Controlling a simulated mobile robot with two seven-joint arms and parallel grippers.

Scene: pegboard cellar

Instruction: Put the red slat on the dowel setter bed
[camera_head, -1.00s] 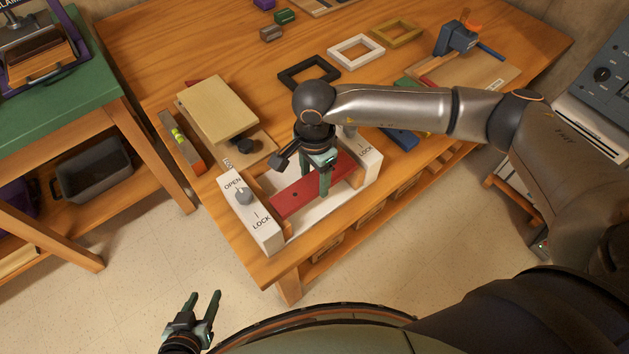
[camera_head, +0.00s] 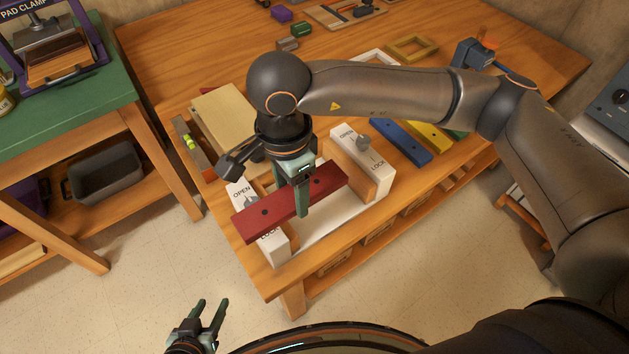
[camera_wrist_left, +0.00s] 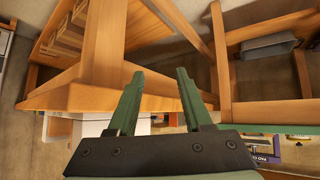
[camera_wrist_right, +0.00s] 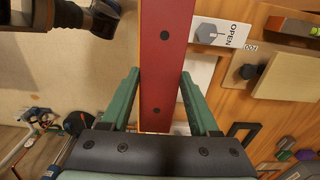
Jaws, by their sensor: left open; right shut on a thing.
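The red slat (camera_head: 322,187), a long bar with dark holes, is in my right gripper (camera_head: 290,200), which is shut around its middle. The slat also fills the centre of the right wrist view (camera_wrist_right: 166,60). It is above the dowel setter bed (camera_head: 343,218) and sits askew, its left end over the left white OPEN/LOCK block (camera_head: 271,246). The right block (camera_head: 371,171) has a grey knob (camera_head: 363,142). The arm and slat hide part of the bed. My left gripper (camera_head: 211,306) is open and empty, low in front of the bench; its fingers show in the left wrist view (camera_wrist_left: 158,90).
Blue and yellow slats (camera_head: 402,142) lie right of the bed. A pale board (camera_head: 222,115) and a level (camera_head: 190,145) lie behind left. A green-topped table (camera_head: 70,115) stands left. Bare floor lies in front of the bench.

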